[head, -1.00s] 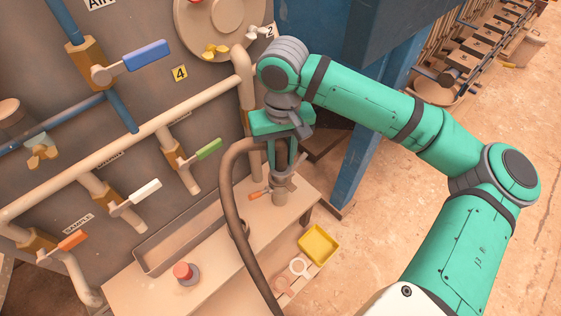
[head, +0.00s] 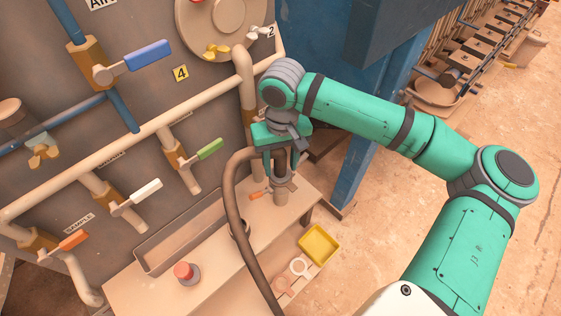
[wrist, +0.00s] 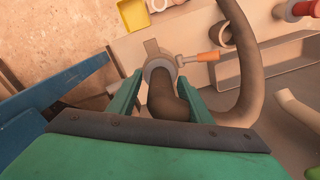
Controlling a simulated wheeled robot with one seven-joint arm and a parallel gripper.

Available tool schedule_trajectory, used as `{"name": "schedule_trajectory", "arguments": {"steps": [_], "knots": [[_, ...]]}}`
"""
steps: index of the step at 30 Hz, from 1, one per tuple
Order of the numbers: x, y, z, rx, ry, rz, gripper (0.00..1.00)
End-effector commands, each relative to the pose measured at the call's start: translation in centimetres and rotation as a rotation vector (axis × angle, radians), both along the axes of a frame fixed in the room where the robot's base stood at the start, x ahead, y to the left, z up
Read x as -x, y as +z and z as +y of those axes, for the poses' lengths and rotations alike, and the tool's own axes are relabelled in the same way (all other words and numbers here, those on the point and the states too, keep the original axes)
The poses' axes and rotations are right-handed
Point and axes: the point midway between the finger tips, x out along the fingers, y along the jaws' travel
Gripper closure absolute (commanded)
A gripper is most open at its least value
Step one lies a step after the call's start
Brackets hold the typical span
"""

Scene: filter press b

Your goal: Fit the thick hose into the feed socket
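The thick brown hose (head: 232,200) arcs up from the bottom of the head view and bends into my gripper (head: 280,172). My gripper's green fingers point down and are shut around the hose end, which also shows between them in the wrist view (wrist: 166,100). The feed socket (head: 281,196) is an upright pipe stub on the bench, directly below the gripper. In the wrist view the hose end meets a grey collar (wrist: 160,66) with an orange-handled lever (wrist: 208,57) beside it. How deep the hose sits in the socket is hidden.
The bench (head: 215,275) carries a long trough (head: 180,236) and a red button (head: 184,272). A yellow tray (head: 319,244) lies to the right. The panel with pipes and valve levers (head: 209,149) stands behind and left. A blue post (head: 357,165) is close right of the gripper.

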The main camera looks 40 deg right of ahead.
Motion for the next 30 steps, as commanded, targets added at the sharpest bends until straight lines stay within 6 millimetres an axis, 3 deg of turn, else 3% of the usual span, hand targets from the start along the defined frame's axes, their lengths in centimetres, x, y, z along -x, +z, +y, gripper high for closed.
{"name": "schedule_trajectory", "arguments": {"steps": [13, 30], "knots": [[0.0, 0.8, 0.0, 0.0, 0.0, 0.0, 0.54], [0.0, 10.9, -0.1, 0.0, 0.001, -0.001, 0.54]]}}
